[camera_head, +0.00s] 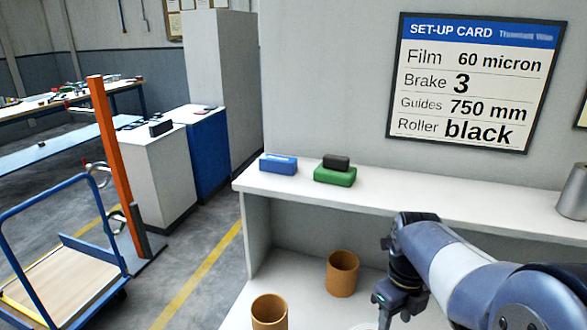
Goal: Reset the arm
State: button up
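My arm comes in from the lower right, in front of a white shelf unit. My gripper (386,306) hangs at the arm's end, pointing down over the lower shelf, to the right of a brown cardboard core. Its fingertips are small and partly cut off or blurred, so I cannot see whether they are apart. I see nothing clearly held in it.
The upper shelf (437,200) bears a blue box (278,164), a green box (335,176) with a black block (336,161) on it, and a grey cylinder (574,193). Brown cores (342,273) (269,311) stand below. A set-up card (473,80) hangs behind. A blue cart (62,262) stands left.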

jog(key=shift+r, duration=0.25)
